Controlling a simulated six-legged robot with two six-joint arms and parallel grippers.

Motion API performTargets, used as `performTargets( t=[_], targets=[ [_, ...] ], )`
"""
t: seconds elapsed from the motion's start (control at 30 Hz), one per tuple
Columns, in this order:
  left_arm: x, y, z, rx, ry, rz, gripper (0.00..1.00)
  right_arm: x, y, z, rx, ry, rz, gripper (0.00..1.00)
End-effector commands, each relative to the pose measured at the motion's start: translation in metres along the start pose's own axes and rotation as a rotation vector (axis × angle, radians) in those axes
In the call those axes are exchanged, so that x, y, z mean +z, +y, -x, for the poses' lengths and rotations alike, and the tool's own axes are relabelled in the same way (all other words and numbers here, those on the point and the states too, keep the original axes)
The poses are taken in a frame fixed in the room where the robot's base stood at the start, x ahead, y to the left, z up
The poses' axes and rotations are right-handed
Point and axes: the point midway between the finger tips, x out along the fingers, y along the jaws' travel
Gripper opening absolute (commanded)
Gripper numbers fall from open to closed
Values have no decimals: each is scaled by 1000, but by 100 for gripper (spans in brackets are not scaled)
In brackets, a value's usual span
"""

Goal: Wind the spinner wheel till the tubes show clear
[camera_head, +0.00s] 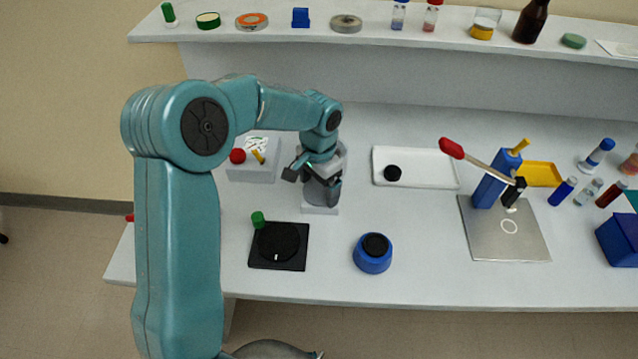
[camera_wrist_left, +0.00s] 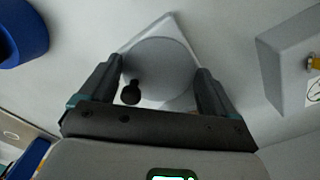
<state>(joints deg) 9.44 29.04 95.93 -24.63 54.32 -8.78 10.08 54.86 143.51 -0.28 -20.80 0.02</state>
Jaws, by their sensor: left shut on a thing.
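The spinner is a grey round wheel (camera_wrist_left: 160,68) with a small black knob (camera_wrist_left: 130,92), on a white base (camera_head: 320,209). My left gripper (camera_head: 313,180) points down over it and covers much of it in the head view. In the left wrist view the two dark fingers of the left gripper (camera_wrist_left: 157,88) are shut on opposite sides of the wheel, with the knob near the left finger. Several small tubes, among them a blue one (camera_head: 563,191) and a dark red one (camera_head: 611,193), are at the right of the bench. My right gripper is out of view.
Near the spinner are a grey box with a red button (camera_head: 237,156), a black dial plate (camera_head: 279,246) and a blue round pot (camera_head: 373,253). A white tray (camera_head: 415,152) and a red-handled lever press (camera_head: 490,190) stand to the right. A shelf with bottles runs behind.

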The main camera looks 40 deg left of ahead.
Motion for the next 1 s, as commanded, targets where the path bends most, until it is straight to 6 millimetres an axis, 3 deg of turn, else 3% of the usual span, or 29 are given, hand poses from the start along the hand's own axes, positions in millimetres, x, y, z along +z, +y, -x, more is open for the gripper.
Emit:
performTargets(
  t=[0.53,0.57,0.83,1.0],
  targets=[
    [-2,-1,2,-2,7,-21,60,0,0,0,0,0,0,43],
    [-2,-1,2,-2,7,-21,100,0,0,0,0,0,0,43],
    [-1,0,3,-1,4,-21,100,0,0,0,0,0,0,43],
    [-2,0,26,-3,9,-22,100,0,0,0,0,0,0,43]
  ],
)
